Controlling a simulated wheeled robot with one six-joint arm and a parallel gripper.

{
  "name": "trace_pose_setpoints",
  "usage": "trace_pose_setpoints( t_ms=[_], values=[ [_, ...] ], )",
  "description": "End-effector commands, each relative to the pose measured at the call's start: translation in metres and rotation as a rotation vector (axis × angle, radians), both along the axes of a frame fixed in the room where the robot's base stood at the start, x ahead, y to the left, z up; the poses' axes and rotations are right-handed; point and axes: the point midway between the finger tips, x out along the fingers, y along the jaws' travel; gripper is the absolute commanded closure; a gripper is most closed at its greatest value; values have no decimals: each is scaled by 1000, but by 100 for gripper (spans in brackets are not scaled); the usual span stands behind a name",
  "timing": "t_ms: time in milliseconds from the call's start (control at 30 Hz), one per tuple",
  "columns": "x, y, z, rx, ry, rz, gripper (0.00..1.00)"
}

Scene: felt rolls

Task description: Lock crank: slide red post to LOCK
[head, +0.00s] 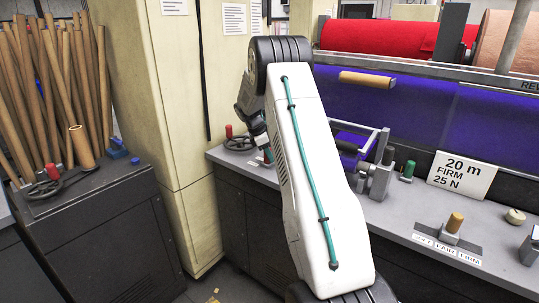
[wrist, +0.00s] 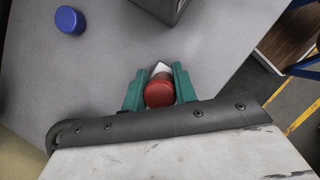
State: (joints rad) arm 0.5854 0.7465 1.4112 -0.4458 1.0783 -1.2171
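The red post (wrist: 158,94) stands between the two green fingertips of my gripper (wrist: 160,88) in the wrist view. The fingers sit close against it on both sides, with no clear gap. In the head view, my arm covers most of this spot; a bit of red post (head: 267,156) shows by my gripper (head: 263,161) at the bench's left end. A black crank wheel (head: 240,143) with a red knob (head: 229,131) lies just left of it.
A blue knob (wrist: 70,19) and a dark block (wrist: 160,8) stand on the grey bench (wrist: 40,65). A metal bracket (head: 378,178), a green post (head: 408,168) and a sign (head: 461,174) stand farther right. A left cabinet (head: 100,235) holds cardboard tubes (head: 60,95).

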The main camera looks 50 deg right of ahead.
Motion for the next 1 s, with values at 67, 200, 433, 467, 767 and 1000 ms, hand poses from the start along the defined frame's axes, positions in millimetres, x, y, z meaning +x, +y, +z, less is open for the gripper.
trace_pose_setpoints(
  t_ms=[67,200,433,467,767,1000],
  values=[
    [0,0,0,0,0,0,94],
    [0,-1,0,0,0,0,100],
    [-1,-28,0,-1,-2,-2,100],
    [-1,-29,1,-2,-2,-2,100],
    [-2,-31,2,-4,-4,-1,53],
    [0,-27,1,-2,-2,2,50]
  ],
)
